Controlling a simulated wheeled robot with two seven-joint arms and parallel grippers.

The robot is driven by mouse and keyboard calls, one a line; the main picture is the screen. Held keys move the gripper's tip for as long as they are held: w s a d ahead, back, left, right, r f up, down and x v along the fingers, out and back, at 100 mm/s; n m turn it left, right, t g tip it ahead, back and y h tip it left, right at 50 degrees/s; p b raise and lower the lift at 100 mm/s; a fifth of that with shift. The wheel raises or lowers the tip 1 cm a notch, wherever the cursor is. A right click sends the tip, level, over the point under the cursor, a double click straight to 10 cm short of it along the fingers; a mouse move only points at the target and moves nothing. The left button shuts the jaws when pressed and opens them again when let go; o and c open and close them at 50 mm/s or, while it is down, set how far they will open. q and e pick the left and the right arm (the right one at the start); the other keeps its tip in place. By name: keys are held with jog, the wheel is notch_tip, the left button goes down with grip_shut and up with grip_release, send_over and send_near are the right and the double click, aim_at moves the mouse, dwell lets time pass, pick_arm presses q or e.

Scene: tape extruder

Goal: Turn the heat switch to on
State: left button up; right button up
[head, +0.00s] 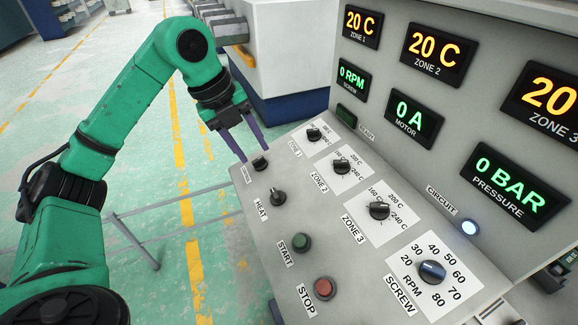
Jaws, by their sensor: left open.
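The heat switch (278,197) is a small dark rotary knob with a lever-like handle on the sloping grey control panel, beside the label HEAT. Its exact setting is too small to tell. Another similar dark knob (260,163) sits just above it, beside a label too small to read. My left gripper (255,155) has two purple fingers, open and apart, with tips close to that upper knob. I cannot tell whether they touch it. The fingers are above the heat switch and apart from it. My right gripper is not in view.
Below the heat switch are a green START button (301,242) and a red STOP button (323,289). To the right are zone dials (379,211) and a SCREW dial (432,272). Lit displays (436,54) read 20 C. A grey rail (165,202) runs left of the panel.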

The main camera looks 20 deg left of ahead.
pick_arm(q)
jog(key=w, duration=0.1)
jog(key=p, duration=0.1)
send_over(274, 193)
jog(key=s+a, duration=0.1)
jog(key=s, duration=0.1)
notch_tip(274, 193, down, 9)
jog(key=shift+w+a, duration=0.1)
jog(key=shift+a, duration=0.05)
jog(key=x, duration=0.4)
jog(key=shift+w+r+p, duration=0.1)
jog(key=shift+w+p, duration=0.2)
jog(key=shift+w, duration=0.05)
jog(key=shift+s, duration=0.2)
jog(key=shift+c, duration=0.3)
jog(key=shift+w, duration=0.1)
jog(key=c, duration=0.5)
grip_shut()
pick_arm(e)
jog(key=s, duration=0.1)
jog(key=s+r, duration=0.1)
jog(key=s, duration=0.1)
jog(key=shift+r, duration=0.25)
